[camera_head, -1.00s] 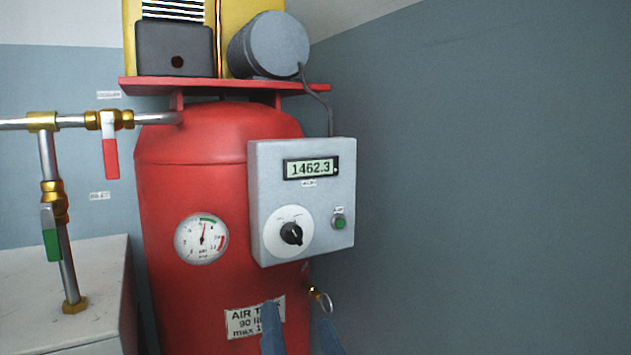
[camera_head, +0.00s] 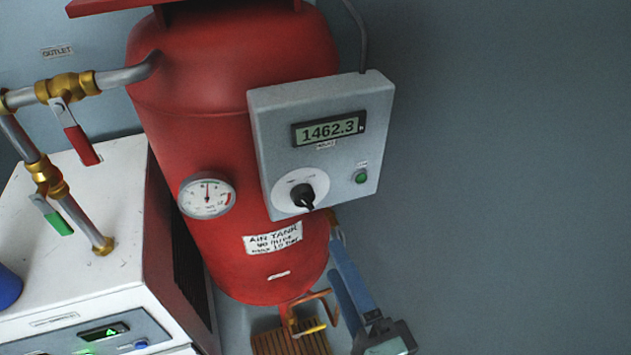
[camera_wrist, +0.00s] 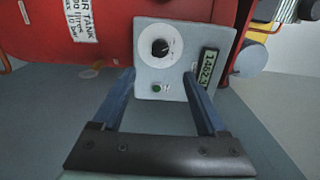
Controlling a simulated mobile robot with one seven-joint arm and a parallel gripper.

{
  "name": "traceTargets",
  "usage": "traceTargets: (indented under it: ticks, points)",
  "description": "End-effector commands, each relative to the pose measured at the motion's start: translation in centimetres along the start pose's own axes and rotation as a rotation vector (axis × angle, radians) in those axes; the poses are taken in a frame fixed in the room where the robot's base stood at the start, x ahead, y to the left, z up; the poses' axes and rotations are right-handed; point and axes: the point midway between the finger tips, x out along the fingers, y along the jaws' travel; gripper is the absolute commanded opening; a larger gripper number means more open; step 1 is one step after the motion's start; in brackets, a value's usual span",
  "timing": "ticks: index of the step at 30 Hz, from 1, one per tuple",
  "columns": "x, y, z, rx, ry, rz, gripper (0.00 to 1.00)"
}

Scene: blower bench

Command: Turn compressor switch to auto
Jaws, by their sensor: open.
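The compressor switch is a black rotary knob (camera_head: 303,195) on a white round plate on the grey control box (camera_head: 376,140). In the wrist view, the knob (camera_wrist: 160,47) sits on its plate above and between my fingertips. Its labels are too small to read, so I cannot tell its setting. My gripper (camera_head: 335,254) is open and empty, below the box's lower right part in the head view. In the wrist view, its two blue fingers (camera_wrist: 158,74) point at the box and stand apart from the knob.
The box also has a display (camera_head: 329,129) reading 1462.3 and a green button (camera_head: 361,177). It is mounted at the red air tank (camera_head: 225,75), beside a gauge (camera_head: 207,195). Valve pipes (camera_head: 70,86) stand left. Free space lies before the grey wall at right.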

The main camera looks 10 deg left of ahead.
Motion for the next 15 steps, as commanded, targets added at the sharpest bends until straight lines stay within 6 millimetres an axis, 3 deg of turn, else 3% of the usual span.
traceTargets:
  ticks: [15]
  points:
    - [9.9,-0.1,0.1,-0.003,-0.002,-0.004,0.75]
